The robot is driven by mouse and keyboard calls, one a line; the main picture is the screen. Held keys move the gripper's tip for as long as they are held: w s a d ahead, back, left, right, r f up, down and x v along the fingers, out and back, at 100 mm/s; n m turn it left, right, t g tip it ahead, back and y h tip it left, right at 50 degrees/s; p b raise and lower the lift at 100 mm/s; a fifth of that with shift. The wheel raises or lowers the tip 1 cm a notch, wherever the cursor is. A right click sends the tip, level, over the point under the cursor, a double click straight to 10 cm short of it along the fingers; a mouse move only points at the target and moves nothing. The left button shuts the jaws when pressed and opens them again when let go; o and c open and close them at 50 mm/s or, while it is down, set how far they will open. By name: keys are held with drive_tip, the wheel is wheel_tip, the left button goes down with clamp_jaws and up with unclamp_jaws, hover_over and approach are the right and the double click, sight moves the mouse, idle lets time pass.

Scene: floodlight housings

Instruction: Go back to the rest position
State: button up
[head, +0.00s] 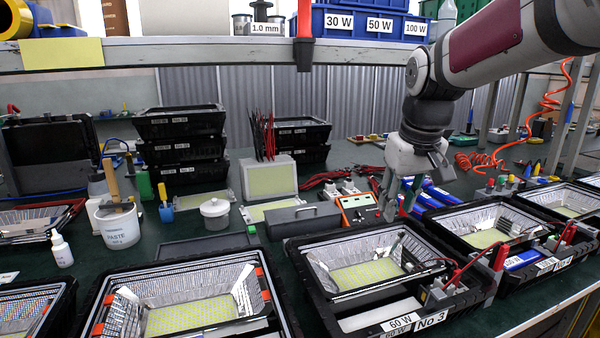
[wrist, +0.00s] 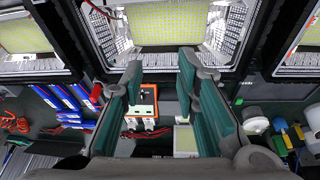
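My gripper (head: 398,196) hangs from my arm at the right of centre in the head view, pointing down above the bench behind the No 3 housing. In the wrist view my gripper (wrist: 160,72) shows two green-padded fingers spread apart with nothing between them. The floodlight housing marked No 3 (head: 300,247) stands in front of the gripper, with a reflector and yellow LED panel (head: 368,275) in it. The orange-faced meter box (head: 358,207) lies beyond the gap between the fingers, also in the wrist view (wrist: 147,97).
Another open housing (head: 95,318) stands at front left, and more (head: 520,243) at right. Stacked black housings (head: 180,122), a paste tub (head: 118,226) and a grey case (head: 303,221) stand behind. A shelf beam (head: 200,54) with a red hanging tool (head: 304,30) crosses above. Blue packs (head: 440,195) lie near the gripper.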

drive_tip(key=s+d+f+m+g, duration=0.15)
drive_tip(key=s+f, duration=0.25)
drive_tip(key=s, duration=1.4)
drive_tip(key=s+a+f+m+g, duration=0.1)
drive_tip(key=s+f+m, duration=0.15)
drive_tip(key=s, duration=1.55)
wheel_tip(320, 180, up, 21)
drive_tip(key=n+t+p, duration=0.1)
drive_tip(key=t+p, duration=0.2)
drive_tip(key=p, duration=1.6)
drive_tip(key=shift+w+p, duration=0.25)
drive_tip(key=shift+p, duration=0.15)
